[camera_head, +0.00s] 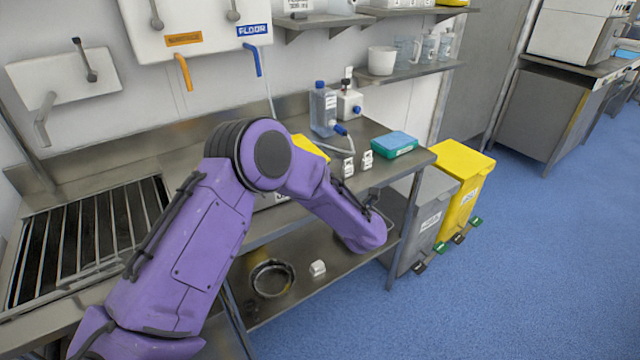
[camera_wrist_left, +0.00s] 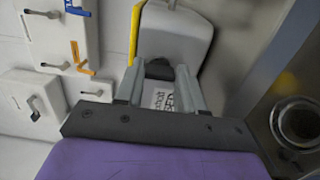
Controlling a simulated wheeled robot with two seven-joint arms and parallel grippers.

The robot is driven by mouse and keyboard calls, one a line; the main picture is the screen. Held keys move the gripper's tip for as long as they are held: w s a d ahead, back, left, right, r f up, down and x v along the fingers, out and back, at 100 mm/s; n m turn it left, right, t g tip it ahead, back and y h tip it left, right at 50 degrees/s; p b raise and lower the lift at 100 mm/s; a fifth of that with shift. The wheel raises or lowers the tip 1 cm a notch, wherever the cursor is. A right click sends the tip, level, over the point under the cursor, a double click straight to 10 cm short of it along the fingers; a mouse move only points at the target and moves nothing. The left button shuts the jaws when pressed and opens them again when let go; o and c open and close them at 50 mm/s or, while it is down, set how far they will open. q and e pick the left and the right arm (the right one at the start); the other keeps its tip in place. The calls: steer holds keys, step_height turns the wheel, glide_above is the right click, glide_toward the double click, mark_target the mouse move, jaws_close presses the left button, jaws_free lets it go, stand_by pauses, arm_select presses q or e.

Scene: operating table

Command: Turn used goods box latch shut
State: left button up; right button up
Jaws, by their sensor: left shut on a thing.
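The used goods box has a yellow lid (camera_head: 311,148) on the steel counter, and my purple left arm hides most of it in the head view. In the left wrist view its pale grey body (camera_wrist_left: 178,35) fills the top middle, with a yellow edge and a partly covered label. My left gripper (camera_wrist_left: 159,74) is at the box face, its two grey fingers on either side of the dark latch (camera_wrist_left: 160,68) and shut on it. The latch's exact angle is hard to tell. The head view hides the fingers behind my arm. My right gripper is not in view.
A bottle (camera_head: 323,108) and a teal pack (camera_head: 394,144) stand on the counter to the right. A round steel bowl (camera_head: 272,278) sits on the lower shelf. Grey (camera_head: 428,220) and yellow (camera_head: 461,190) bins stand beside the counter. The blue floor at right is clear.

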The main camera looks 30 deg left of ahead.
arm_select(q)
steer(key=shift+f, duration=0.1)
stand_by(0.4)
steer(key=o, duration=1)
steer(key=shift+o, duration=0.2)
steer(key=b+v, duration=0.2)
steer(key=v, duration=0.8)
steer(key=shift+s+d, duration=0.2)
steer(key=shift+d, duration=0.05)
